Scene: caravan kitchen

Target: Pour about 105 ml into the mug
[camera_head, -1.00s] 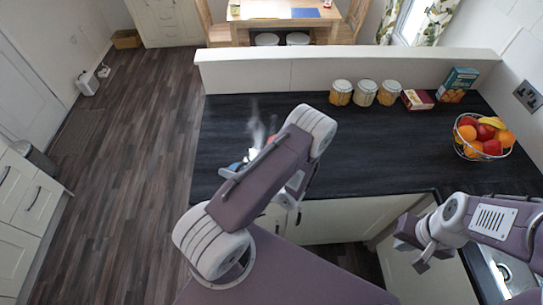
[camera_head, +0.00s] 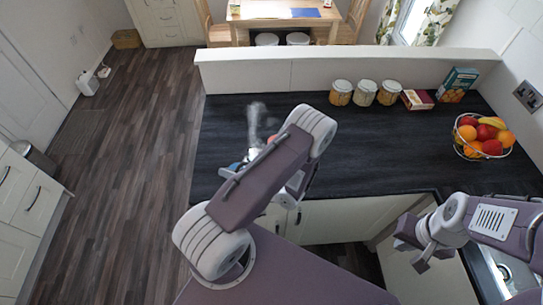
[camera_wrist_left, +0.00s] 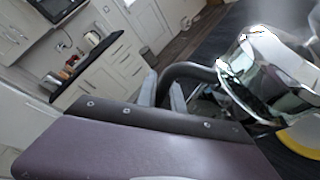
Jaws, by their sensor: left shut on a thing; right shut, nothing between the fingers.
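My left gripper (camera_wrist_left: 166,94) is shut on the black handle (camera_wrist_left: 186,72) of a shiny metal kettle (camera_wrist_left: 262,75), seen in the left wrist view. The kettle looks tilted in that view. In the head view my left arm hides most of the kettle and the gripper; only a pale shiny bit (camera_head: 254,152) shows beside the arm, with steam (camera_head: 256,118) above. A small blue patch (camera_head: 235,166) shows at the arm's edge. I cannot make out the mug for certain, nor any liquid. My right gripper (camera_head: 422,264) is shut and empty, at the lower right.
The dark worktop (camera_head: 350,150) is clear in its middle. Several jars stand along its back, such as one jar (camera_head: 341,92), beside a red box (camera_head: 416,99) and a teal box (camera_head: 457,84). A fruit basket (camera_head: 482,137) stands at the right. A low wall (camera_head: 300,72) runs behind.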

